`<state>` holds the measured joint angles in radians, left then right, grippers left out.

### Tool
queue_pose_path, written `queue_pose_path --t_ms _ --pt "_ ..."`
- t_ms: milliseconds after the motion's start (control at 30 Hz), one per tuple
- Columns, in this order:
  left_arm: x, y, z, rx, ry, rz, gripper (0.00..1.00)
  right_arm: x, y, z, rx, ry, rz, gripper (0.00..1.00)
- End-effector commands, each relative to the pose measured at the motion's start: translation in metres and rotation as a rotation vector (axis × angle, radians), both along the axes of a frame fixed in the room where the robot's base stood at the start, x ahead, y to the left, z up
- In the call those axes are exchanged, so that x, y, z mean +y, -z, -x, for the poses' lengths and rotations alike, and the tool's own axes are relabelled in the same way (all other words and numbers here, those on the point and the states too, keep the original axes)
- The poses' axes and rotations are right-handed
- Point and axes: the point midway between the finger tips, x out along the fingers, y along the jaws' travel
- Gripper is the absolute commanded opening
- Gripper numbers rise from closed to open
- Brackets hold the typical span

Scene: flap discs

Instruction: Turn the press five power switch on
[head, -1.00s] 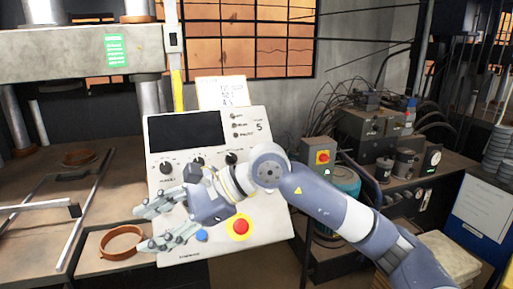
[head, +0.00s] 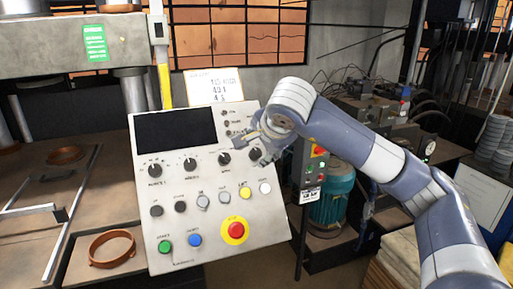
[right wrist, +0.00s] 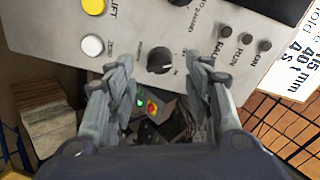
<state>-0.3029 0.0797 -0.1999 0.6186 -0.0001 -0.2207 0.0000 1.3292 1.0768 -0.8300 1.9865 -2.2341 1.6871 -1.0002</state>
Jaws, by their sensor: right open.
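The grey control panel (head: 180,222) of the press stands in the middle of the head view. A black rotary switch (head: 255,154) is at the right end of its knob row. In the right wrist view this switch (right wrist: 162,60) shows a white pointer mark; its small labels are too blurred to read. My right gripper (head: 246,138) is at the panel's upper right, by this switch, and partly hides the panel there. In the right wrist view my right gripper (right wrist: 163,76) is open and empty, its fingers to either side of the switch, without visible contact. My left gripper is out of view.
A red emergency button (head: 235,230) on a yellow ring and several coloured buttons sit lower on the panel. A brown ring (head: 112,247) lies at lower left.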

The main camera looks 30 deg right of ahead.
Motion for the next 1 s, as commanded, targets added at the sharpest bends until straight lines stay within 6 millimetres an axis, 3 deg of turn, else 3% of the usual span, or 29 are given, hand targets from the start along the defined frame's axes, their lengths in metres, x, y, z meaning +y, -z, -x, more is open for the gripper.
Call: queue_pose_path --t_ms 300,633,833,1000 --pt "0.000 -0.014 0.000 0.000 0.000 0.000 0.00 -0.009 0.026 -0.028 0.001 -0.001 0.000 0.47" --pt "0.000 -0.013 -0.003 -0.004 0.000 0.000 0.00 -0.009 0.029 -0.030 0.001 -0.002 -0.001 0.47" --pt "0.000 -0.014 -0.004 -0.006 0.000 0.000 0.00 -0.009 0.029 -0.030 0.001 -0.002 -0.001 0.03" --pt "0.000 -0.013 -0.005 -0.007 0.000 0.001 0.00 -0.009 0.029 -0.030 0.000 -0.001 -0.001 0.03"
